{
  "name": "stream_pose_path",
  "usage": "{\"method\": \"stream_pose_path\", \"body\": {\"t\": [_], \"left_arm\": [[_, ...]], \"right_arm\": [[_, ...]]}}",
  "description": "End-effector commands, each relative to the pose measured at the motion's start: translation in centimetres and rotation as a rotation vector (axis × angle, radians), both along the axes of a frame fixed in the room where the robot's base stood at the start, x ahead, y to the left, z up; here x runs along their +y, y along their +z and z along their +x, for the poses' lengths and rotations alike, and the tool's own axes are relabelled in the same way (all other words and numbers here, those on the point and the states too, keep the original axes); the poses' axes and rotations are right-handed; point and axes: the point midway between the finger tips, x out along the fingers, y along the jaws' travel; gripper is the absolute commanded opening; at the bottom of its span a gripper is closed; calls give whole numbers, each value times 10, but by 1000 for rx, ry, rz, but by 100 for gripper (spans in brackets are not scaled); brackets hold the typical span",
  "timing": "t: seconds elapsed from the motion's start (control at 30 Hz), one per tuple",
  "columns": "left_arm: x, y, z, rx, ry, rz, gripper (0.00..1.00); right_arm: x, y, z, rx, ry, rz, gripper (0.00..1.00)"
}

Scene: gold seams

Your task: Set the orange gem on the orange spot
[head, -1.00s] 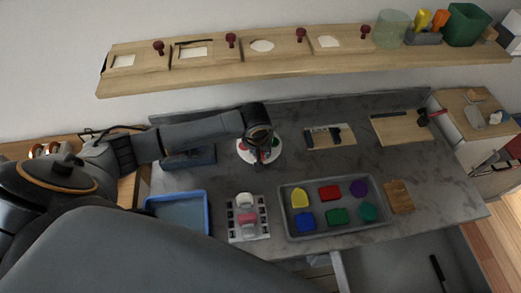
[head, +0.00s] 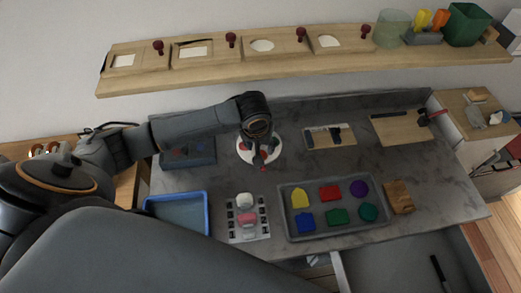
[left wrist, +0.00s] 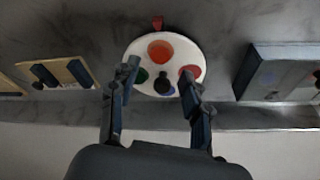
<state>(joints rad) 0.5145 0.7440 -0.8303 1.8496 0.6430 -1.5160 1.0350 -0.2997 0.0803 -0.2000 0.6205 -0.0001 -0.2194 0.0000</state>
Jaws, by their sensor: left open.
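A white round plate (head: 243,155) lies on the grey counter, partly hidden by my left arm in the head view. In the left wrist view the plate (left wrist: 180,45) bears a large orange-red round patch (left wrist: 160,50), a green one (left wrist: 143,75), a dark blue one (left wrist: 162,87) and a red one (left wrist: 191,71). I cannot tell whether a gem lies on the orange patch. My right gripper is out of view.
A dark blue box (head: 188,153) stands left of the plate. In front are a blue tray (head: 178,212), a marked white board (head: 235,232) and a grey tray (head: 310,231) of coloured shapes. Wooden boards lie to the right (head: 329,146). A shelf (head: 260,66) runs behind.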

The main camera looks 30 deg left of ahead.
Motion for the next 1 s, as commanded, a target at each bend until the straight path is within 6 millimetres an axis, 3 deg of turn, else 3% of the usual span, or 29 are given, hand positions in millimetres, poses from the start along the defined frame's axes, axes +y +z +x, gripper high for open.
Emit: {"method": "stream_pose_path", "body": {"t": [0.2,0.4,1.0], "left_arm": [[-3,45,-11,-3,-1,0,48],[-5,67,-17,-1,1,-1,48],[-5,72,-19,0,1,1,48]], "right_arm": [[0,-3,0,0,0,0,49],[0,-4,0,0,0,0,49],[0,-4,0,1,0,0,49]]}}
